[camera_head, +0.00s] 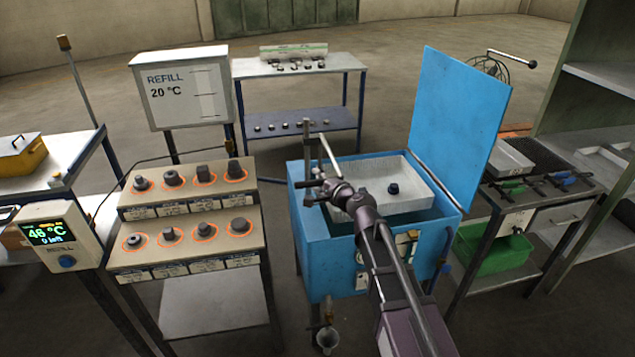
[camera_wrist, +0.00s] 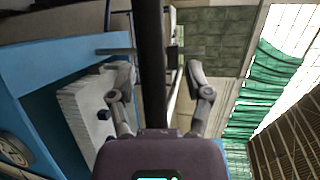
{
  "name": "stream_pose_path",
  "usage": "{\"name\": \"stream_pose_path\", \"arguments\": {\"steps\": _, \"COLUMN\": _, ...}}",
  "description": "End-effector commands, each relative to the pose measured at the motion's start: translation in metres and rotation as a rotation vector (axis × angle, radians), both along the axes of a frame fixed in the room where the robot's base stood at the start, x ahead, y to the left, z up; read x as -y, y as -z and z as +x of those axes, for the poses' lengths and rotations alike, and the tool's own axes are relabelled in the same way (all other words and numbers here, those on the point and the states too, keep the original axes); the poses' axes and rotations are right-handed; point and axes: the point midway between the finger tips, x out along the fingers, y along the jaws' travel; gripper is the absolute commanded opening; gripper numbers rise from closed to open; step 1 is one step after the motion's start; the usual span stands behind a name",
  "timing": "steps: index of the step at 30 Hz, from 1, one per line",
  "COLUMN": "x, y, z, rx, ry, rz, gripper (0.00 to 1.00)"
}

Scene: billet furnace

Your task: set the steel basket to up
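The steel basket (camera_head: 418,203) is a pale perforated tray in the open blue tank (camera_head: 328,262). Its rim stands about level with or above the tank's edge, and dark liquid shows below its front wall. A dark part (camera_head: 393,188) lies in it. The basket also shows at left in the wrist view (camera_wrist: 75,112). My gripper (camera_head: 322,190) is at the tank's left side, beside an upright post (camera_head: 307,155). In the wrist view, my gripper (camera_wrist: 160,75) has its fingers apart, with a dark bar (camera_wrist: 150,45) between them. A gap shows at the right finger.
The blue lid (camera_head: 460,115) stands open at right. A stepped stand (camera_head: 190,225) with several dark parts is at left, beside a display box (camera_head: 60,235). A tool table with a green bin (camera_head: 495,252) stands right. Open floor lies behind the tank.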

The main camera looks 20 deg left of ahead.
Motion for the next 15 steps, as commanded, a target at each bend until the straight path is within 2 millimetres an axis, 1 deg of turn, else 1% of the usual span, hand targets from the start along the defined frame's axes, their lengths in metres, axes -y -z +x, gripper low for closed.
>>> {"name": "stream_pose_path", "arguments": {"steps": 10, "x": 0.0009, "y": 0.0032, "z": -0.0017, "rx": 0.0, "ry": -0.001, "rz": -0.003, "gripper": 0.65}}
{"name": "stream_pose_path", "arguments": {"steps": 15, "x": 0.001, "y": 0.01, "z": -0.0019, "rx": 0.0, "ry": -0.001, "rz": -0.003, "gripper": 0.65}}
